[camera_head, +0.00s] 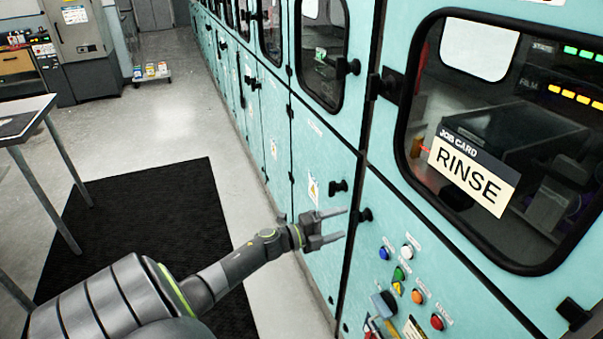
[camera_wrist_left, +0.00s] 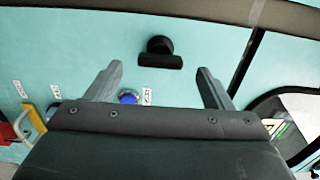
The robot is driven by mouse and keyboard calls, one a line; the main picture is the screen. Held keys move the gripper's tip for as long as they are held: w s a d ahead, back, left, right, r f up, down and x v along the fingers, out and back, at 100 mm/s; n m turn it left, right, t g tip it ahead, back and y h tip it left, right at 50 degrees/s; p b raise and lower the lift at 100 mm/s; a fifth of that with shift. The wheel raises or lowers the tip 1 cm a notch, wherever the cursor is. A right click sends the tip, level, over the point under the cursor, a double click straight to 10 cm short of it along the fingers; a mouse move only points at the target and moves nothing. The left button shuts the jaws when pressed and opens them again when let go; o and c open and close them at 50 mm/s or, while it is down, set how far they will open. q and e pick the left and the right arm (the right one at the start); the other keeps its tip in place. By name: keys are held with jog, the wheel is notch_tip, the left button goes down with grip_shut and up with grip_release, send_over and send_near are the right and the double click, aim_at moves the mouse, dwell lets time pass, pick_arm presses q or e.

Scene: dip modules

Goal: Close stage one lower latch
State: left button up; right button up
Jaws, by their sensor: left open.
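Two black latches show low on the teal cabinet doors in the head view: one (camera_head: 339,187) left of the dark door seam and one (camera_head: 365,214) just right of it. I cannot read which stage either belongs to. My left gripper (camera_head: 338,223) is open and empty in front of the cabinet, its fingers pointing right, beside these latches. In the left wrist view a black latch (camera_wrist_left: 160,50) with a short level bar sits beyond the gap between the open fingertips (camera_wrist_left: 160,75), apart from both. My right gripper is out of view.
A button panel with blue (camera_head: 383,253), green, orange and red (camera_head: 437,322) buttons lies right of the gripper. A large window above it shows a RINSE card (camera_head: 470,175). A table (camera_head: 40,110) stands at left. A black mat (camera_head: 150,230) covers the floor.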

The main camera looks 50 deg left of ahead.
pick_arm(q)
jog(key=b+v, duration=0.2)
jog(key=v, duration=1)
jog(key=shift+b, duration=0.35)
jog(key=shift+w, duration=0.1)
jog(key=s+a+f+n+y, duration=0.1)
jog(key=a+f+n+y, duration=0.15)
jog(key=f, duration=0.25)
jog(key=s+a+f+n+g+y, duration=0.1)
jog(key=f+n+y, duration=0.15)
jog(key=f, duration=0.25)
jog(key=s+a+f+n+y, duration=0.1)
jog(key=a+f+n, duration=0.1)
jog(key=f+n, duration=0.15)
jog(key=s+f+n+g+y, duration=0.25)
jog(key=s+f, duration=0.25)
jog(key=f, duration=0.4)
jog(key=s+f+n+g+y, duration=0.1)
jog(key=s+f+n+g, duration=0.3)
jog(key=f, duration=0.4)
jog(key=s+d+f+n+g+h, duration=0.1)
jog(key=s+d+f+n+g, duration=0.3)
jog(key=s+d+f, duration=0.5)
jog(key=s+d+f+n+g, duration=0.4)
jog(key=s+d+f, duration=0.5)
jog(key=s, duration=0.8)
jog(key=shift+d+f+h, duration=0.25)
jog(key=shift+d+h, duration=0.1)
jog(key=shift+d, duration=0.5)
